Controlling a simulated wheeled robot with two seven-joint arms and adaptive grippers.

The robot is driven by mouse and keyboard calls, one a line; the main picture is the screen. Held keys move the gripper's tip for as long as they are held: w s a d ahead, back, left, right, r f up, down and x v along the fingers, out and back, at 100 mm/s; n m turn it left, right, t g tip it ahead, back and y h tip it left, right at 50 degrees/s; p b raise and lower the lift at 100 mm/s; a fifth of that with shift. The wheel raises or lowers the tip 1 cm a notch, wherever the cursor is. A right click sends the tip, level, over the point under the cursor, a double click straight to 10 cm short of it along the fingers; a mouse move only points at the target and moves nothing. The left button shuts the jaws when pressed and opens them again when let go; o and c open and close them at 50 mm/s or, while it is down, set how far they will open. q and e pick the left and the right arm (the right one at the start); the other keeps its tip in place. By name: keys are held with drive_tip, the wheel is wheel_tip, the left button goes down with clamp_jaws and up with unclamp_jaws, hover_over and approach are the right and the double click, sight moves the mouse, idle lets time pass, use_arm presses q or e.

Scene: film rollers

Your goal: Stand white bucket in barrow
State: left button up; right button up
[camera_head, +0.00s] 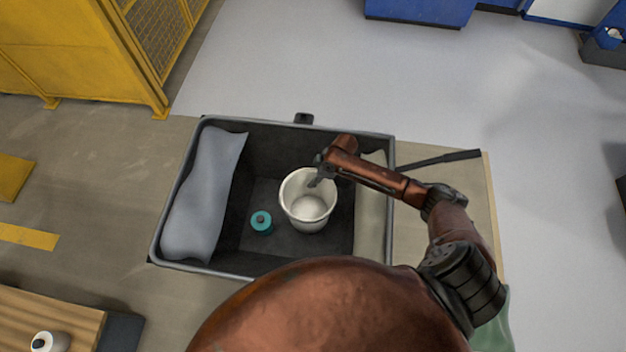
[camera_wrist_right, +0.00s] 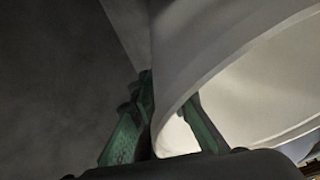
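The white bucket (camera_head: 300,213) is inside the grey barrow (camera_head: 172,194), right of its middle, with its opening facing up. It looks about upright; I cannot tell whether its base touches the barrow floor. My right gripper (camera_head: 318,173) is at the bucket's far right rim. In the right wrist view, the gripper (camera_wrist_right: 168,115) has one finger outside and one inside the bucket (camera_wrist_right: 205,50), with the wall between them, and looks shut on it. My left gripper is not in view.
A teal spool-like item (camera_head: 261,222) stands in the barrow just left of the bucket. A grey-blue sack (camera_head: 204,195) lies along the barrow's left side, and a beige one (camera_head: 371,222) along its right. A yellow cage (camera_head: 110,50) stands back left.

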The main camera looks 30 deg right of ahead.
drive_tip(key=shift+o, duration=0.5)
drive_tip(key=shift+r, duration=0.25)
use_arm(q)
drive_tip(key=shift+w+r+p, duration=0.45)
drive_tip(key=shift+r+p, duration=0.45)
drive_tip(key=shift+p, duration=0.05)
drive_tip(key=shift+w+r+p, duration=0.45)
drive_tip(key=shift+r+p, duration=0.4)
drive_tip(key=shift+p, duration=0.05)
use_arm(e)
drive_tip(key=v, duration=1.1)
drive_tip(key=shift+r, duration=0.35)
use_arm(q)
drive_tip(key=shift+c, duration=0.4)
use_arm(e)
drive_tip(key=shift+s+d, duration=0.1)
drive_tip(key=shift+d, duration=0.05)
